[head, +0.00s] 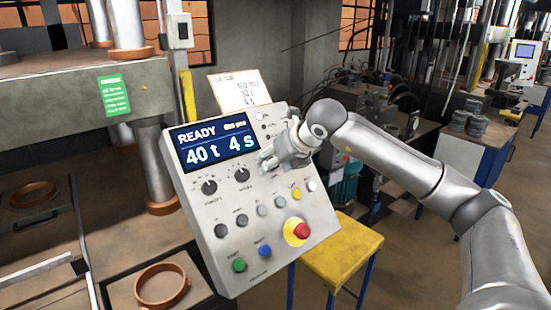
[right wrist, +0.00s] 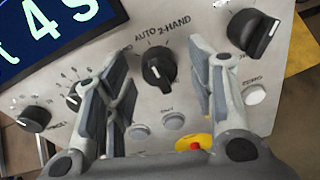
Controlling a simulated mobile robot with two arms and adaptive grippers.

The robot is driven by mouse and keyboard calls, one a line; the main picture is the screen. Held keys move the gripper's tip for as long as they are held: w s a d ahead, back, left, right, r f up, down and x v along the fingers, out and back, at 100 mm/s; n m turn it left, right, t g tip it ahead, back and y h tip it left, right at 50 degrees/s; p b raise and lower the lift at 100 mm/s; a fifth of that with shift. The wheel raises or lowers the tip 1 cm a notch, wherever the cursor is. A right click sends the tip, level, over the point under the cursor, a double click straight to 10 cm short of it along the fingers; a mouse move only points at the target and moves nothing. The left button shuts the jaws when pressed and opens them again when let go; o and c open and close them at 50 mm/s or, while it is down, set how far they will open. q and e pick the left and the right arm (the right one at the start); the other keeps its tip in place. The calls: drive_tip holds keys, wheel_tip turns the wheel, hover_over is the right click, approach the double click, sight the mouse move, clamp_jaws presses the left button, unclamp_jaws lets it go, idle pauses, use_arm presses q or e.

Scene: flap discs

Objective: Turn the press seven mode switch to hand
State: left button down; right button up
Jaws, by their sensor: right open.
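The press control panel (head: 262,215) stands tilted, its screen (head: 215,143) reading READY, 40 t and 4 s. In the right wrist view the black mode switch (right wrist: 159,70) is a knob with AUTO above it and 2-HAND at its upper right. Another label at its upper left is partly covered by a finger. I cannot tell exactly where its pointer aims. My right gripper (head: 270,160) is open in front of the panel. In the wrist view its fingers (right wrist: 162,62) stand on either side of the switch, apart from it. My left gripper is out of view.
Other knobs (head: 209,187) (right wrist: 254,34) sit near the switch. A red emergency button on yellow (head: 298,231), a green button (head: 239,265) and a blue button (head: 264,251) are lower on the panel. A yellow stool (head: 343,250) stands beside it; the press (head: 75,95) fills the left.

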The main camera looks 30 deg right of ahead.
drive_tip(key=c, duration=1)
drive_tip(key=shift+f, duration=0.1)
drive_tip(key=shift+f+n+b, duration=0.1)
drive_tip(key=shift+n+b, duration=0.6)
drive_tip(key=shift+b, duration=0.15)
drive_tip(key=shift+n+b, duration=0.9)
drive_tip(key=shift+n, duration=0.3)
drive_tip(key=shift+n+t+b, duration=0.3)
drive_tip(key=shift+n+b, duration=0.3)
drive_tip(key=shift+n, duration=0.5)
drive_tip(key=shift+n+h+b, duration=0.3)
drive_tip(key=shift+n+b, duration=0.2)
drive_tip(key=shift+n, duration=0.8)
